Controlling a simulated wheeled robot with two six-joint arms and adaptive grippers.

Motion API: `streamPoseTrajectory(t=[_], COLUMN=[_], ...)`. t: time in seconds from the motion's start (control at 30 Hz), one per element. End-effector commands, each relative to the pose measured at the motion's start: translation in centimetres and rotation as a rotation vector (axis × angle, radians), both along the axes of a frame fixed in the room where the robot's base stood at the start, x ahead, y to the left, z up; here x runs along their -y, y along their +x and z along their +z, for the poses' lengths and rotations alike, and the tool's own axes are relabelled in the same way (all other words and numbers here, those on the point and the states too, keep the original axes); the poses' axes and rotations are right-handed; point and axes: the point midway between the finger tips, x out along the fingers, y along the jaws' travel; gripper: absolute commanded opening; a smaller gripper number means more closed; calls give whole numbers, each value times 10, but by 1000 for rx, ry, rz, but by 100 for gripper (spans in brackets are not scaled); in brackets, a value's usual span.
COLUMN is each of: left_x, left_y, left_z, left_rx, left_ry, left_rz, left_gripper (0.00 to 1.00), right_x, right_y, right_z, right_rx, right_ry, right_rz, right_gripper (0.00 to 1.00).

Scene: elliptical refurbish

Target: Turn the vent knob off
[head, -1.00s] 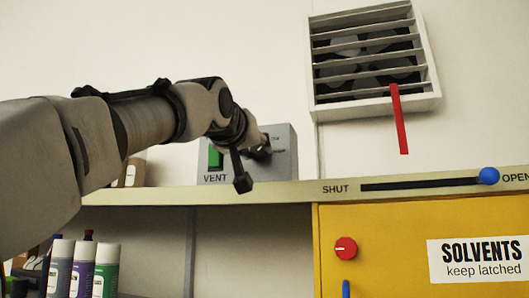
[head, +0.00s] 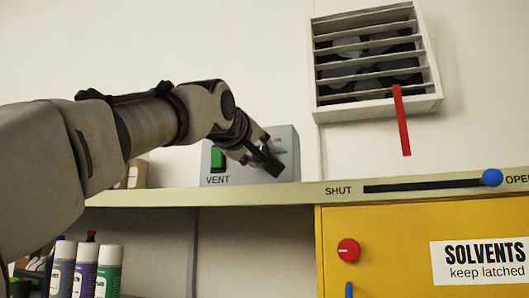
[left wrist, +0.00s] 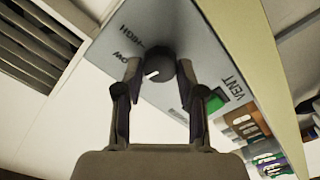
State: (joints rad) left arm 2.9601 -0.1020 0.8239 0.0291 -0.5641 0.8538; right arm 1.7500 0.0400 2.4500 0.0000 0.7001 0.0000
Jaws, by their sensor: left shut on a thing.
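The grey control box (head: 288,150), marked VENT, stands on the shelf against the wall. It carries a green switch (head: 217,157), also seen in the left wrist view (left wrist: 215,101). The round dark vent knob (left wrist: 161,64) is on the box's face beside the printed words LOW and HIGH. Its white pointer mark faces the lower left in the wrist view. My left gripper (head: 262,160) is at the knob, its fingers on either side, shut on it (left wrist: 159,70). The arm and fingers hide the knob in the head view. My right gripper is not in view.
A louvred wall vent (head: 372,107) with a hanging red strip (head: 402,125) is at upper right. The shelf edge (head: 260,194) carries a SHUT–OPEN slider with a blue knob (head: 492,177). Below are a yellow solvents cabinet (head: 385,230) and several bottles (head: 85,268).

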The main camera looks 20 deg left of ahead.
Motion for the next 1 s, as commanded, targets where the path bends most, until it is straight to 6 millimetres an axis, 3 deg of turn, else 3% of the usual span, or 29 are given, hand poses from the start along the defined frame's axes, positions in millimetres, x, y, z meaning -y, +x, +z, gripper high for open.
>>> streamPoseTrajectory(t=[0.4,0.9,0.93,1.0], left_x=[0,1,1,1], left_y=[1,0,0,0], left_z=[0,1,1,1], left_rx=[-5,-3,-3,-3], left_ry=[-199,-222,-222,-221], left_rz=[-1,-2,-2,-2], left_gripper=[4,4,46,64], right_x=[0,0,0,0], right_y=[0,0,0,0], right_z=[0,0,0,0], right_rx=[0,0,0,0], right_ry=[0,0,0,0], right_rz=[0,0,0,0], right_gripper=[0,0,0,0])
